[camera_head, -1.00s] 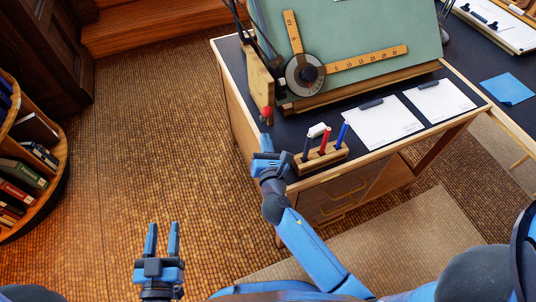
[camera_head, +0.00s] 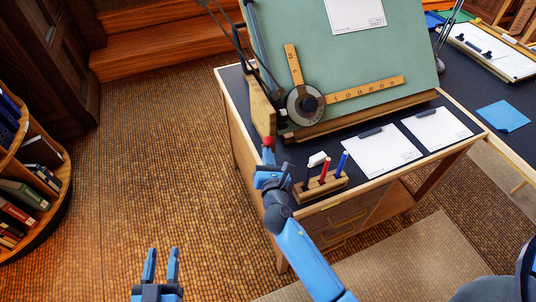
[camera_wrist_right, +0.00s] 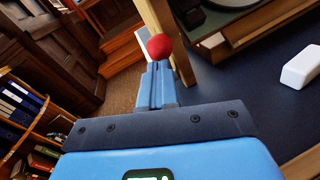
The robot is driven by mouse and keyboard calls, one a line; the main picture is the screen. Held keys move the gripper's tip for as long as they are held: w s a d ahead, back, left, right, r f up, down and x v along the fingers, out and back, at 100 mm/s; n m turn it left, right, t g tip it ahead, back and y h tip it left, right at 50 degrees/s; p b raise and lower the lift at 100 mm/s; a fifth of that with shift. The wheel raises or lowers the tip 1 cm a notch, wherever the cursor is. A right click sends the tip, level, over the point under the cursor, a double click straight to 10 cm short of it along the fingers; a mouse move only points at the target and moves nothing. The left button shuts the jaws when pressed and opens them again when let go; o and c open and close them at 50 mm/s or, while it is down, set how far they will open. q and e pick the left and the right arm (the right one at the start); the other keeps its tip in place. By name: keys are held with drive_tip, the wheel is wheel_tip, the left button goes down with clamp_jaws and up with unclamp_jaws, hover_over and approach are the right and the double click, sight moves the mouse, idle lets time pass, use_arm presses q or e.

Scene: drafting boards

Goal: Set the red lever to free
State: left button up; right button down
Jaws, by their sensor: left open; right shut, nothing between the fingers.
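The red lever shows as a round red knob (camera_head: 267,141) by the wooden side post at the left end of the drafting board. It also shows in the right wrist view (camera_wrist_right: 159,47). My right gripper (camera_head: 268,158) is shut and empty. In the right wrist view its fingertips (camera_wrist_right: 158,70) lie just in front of the knob and overlap its lower edge; I cannot tell whether they touch. The lever's stem and any marking for free are hidden. My left gripper (camera_head: 161,264) is open and empty, low at the left, far from the lever.
The green drafting board (camera_head: 350,70) carries a ruler arm with a round dial (camera_head: 303,104). A wooden pen holder (camera_head: 320,188) with several pens stands right of my right gripper. White sheets (camera_head: 371,154) lie on the dark desk. Open floor (camera_head: 160,160) lies left of it.

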sight(266, 143)
drive_tip(key=w+r+g+p, duration=0.1)
drive_tip(key=p, duration=0.7)
drive_tip(key=w+a+r+g+p, duration=0.1)
drive_tip(key=w+r+g+p, duration=0.1)
drive_tip(key=p, duration=0.6)
drive_tip(key=shift+w+n+h, duration=0.15)
drive_tip(key=shift+n+h, duration=0.15)
drive_tip(key=shift+n, duration=0.1)
